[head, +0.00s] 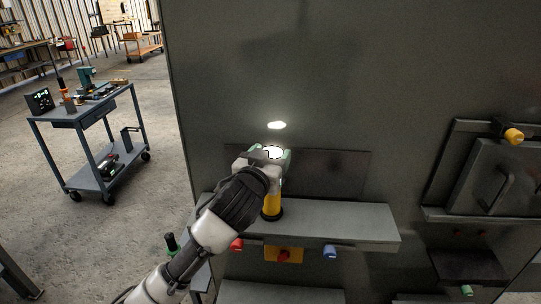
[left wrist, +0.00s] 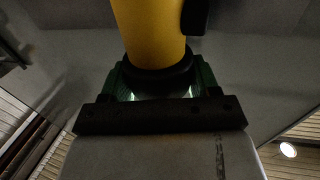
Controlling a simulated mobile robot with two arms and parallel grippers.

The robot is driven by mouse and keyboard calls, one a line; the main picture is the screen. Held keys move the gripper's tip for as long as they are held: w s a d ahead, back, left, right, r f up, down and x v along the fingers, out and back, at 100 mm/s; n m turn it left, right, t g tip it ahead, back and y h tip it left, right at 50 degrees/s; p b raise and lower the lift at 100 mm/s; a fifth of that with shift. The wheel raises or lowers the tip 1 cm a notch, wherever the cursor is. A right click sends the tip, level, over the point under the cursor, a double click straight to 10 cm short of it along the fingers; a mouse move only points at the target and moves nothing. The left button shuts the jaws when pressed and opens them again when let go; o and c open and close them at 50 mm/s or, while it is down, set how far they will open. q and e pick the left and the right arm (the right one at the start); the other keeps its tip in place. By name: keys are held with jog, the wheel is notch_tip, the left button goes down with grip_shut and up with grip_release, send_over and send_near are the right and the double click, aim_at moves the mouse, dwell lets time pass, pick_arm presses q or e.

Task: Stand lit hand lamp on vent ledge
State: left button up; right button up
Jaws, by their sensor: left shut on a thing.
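The hand lamp (head: 271,204) is yellow with a dark base and a bright lit top, and stands about upright over the grey vent ledge (head: 340,222). My left gripper (head: 272,155) is shut on the lamp near its lit end. Its base shows against the ledge top, and I cannot tell whether it touches. In the left wrist view the yellow lamp body (left wrist: 150,30) rises between the green-padded fingers (left wrist: 158,82), with a dark collar there. My arm hides part of the lamp and of the ledge's left side. My right gripper is not in view.
Red (head: 237,245) and blue (head: 330,251) knobs and an orange panel (head: 284,254) sit below the ledge's front edge. A dark panel (head: 335,175) is on the wall behind. A hatch (head: 495,178) with a handle is at right. A cart (head: 85,110) stands at left.

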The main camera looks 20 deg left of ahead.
pick_arm(q)
jog(key=o, duration=1.4)
jog(key=shift+o, duration=0.4)
jog(key=shift+r, duration=0.15)
jog(key=shift+s, duration=0.3)
jog(key=s+b, duration=0.3)
jog(key=s, duration=0.8)
jog(key=shift+s, duration=0.25)
